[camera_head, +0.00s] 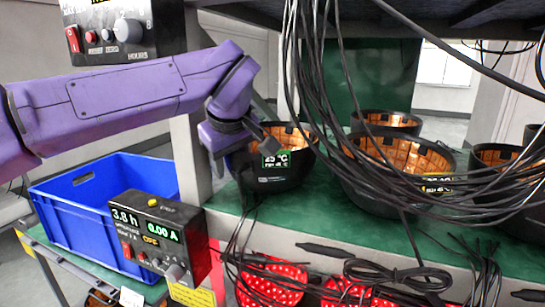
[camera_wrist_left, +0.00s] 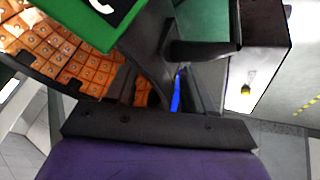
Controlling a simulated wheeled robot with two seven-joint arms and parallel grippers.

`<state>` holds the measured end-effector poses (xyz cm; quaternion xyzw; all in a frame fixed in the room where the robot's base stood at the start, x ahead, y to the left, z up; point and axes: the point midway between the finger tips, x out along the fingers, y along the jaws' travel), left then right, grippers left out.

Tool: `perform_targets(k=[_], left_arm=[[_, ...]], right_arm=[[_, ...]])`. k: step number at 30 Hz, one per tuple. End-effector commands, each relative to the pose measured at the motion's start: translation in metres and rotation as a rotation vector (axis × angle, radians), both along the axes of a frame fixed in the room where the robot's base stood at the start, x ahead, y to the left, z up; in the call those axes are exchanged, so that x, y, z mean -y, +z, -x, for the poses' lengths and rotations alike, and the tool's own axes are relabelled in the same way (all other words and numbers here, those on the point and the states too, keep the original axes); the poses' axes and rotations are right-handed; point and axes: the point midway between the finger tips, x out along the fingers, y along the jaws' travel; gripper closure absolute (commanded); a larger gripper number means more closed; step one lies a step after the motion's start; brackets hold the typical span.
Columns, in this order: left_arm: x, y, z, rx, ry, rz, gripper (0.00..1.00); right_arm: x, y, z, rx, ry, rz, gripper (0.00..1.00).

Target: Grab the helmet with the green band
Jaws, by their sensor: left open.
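The helmet with the green band (camera_head: 285,180) is a dark upturned shell with copper-orange tiles inside, standing on the green shelf. Its green-edged label reads 25 °C. In the left wrist view its tiled inside (camera_wrist_left: 62,62) and the green band (camera_wrist_left: 105,22) with part of a white letter fill the upper left, very close. My left gripper (camera_head: 256,142) is open at the helmet's left rim, pointing toward it. Its fingers (camera_wrist_left: 180,60) show dark in the wrist view beside the rim; whether they touch it I cannot tell. My right gripper is not in view.
Another helmet (camera_head: 390,185) with a yellow label, a back helmet (camera_head: 386,122) and a right-hand helmet (camera_head: 495,155) share the shelf (camera_head: 330,222). Black cables (camera_head: 310,90) hang in front. A blue crate (camera_head: 80,205) and a control box (camera_head: 158,235) are at lower left, beside a post (camera_head: 190,150).

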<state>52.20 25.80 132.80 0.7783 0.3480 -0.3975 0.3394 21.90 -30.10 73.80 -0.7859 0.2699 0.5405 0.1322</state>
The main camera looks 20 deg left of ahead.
Motion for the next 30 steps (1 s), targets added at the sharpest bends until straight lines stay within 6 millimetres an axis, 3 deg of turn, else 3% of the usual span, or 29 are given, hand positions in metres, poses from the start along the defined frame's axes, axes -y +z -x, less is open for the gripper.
perform_targets(k=[2,6,7,22,30], left_arm=[[0.000,0.000,0.000,0.000,0.000,0.000,0.50],[0.000,0.000,0.000,0.001,0.000,-0.001,0.96],[0.000,0.000,0.000,0.001,0.001,0.000,1.00],[0.000,0.005,0.000,0.005,0.002,0.000,1.00],[0.000,0.034,0.000,0.005,0.003,0.000,1.00]], right_arm=[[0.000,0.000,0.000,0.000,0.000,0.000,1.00],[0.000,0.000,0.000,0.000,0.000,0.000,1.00],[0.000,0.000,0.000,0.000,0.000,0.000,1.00],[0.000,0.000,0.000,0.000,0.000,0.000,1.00],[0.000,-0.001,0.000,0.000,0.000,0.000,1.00]])
